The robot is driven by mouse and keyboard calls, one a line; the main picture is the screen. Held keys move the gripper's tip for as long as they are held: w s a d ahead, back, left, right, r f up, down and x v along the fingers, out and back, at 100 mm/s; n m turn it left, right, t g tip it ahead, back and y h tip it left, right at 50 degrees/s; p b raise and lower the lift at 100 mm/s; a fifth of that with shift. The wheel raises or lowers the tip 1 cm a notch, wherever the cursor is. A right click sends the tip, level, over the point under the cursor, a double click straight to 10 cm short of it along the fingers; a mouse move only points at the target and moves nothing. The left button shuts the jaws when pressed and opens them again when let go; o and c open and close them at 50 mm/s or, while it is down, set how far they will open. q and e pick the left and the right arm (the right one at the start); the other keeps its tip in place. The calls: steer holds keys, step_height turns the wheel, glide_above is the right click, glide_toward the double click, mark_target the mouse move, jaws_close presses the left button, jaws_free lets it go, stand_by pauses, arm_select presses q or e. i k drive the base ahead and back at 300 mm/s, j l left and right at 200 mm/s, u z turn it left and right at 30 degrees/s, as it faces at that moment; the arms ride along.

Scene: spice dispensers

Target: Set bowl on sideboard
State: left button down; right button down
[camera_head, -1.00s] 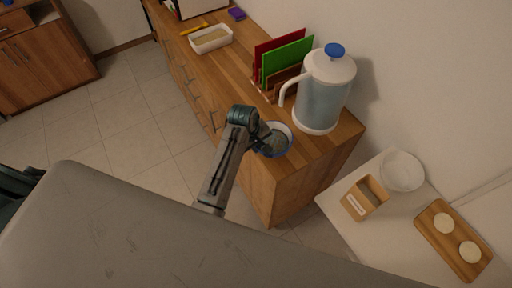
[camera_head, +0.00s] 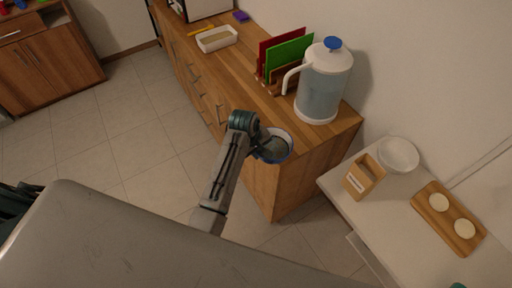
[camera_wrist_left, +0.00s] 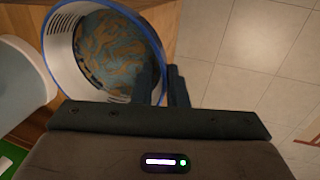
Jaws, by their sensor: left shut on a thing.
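My left gripper (camera_head: 262,142) is shut on the rim of a white bowl (camera_head: 286,149) with a blue rim. In the left wrist view the bowl (camera_wrist_left: 52,58) has one side wall between the dark fingers (camera_wrist_left: 165,86), and its inside shows a mottled blue and tan surface. The wooden sideboard (camera_head: 232,82) runs along the wall. In the head view the bowl overlaps the sideboard's near front edge; whether it touches the top I cannot tell. My right gripper is not in view.
A large water jug (camera_head: 322,88) with a blue lid stands just behind the bowl. Red and green boards (camera_head: 290,57) stand in a rack, and a white dish (camera_head: 217,39) lies farther along. A white counter (camera_head: 395,205) at right holds a box, a plate and a wooden board.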

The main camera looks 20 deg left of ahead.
mark_target(226, 62)
steer(key=i+j+z, duration=0.1)
steer(key=j, duration=0.35)
steer(key=i+j+z, duration=0.1)
steer(key=j, duration=0.35)
steer(key=i+j+z, duration=0.1)
steer(key=i+j, duration=0.15)
steer(key=j, duration=0.2)
steer(key=i+j+z, duration=0.1)
steer(key=j, duration=0.4)
steer(key=i+j, duration=0.1)
steer(key=j, duration=0.4)
steer(key=i+j+z, duration=0.15)
steer(key=j, duration=0.3)
steer(key=i+j, duration=0.5)
steer(key=i+z, duration=0.05)
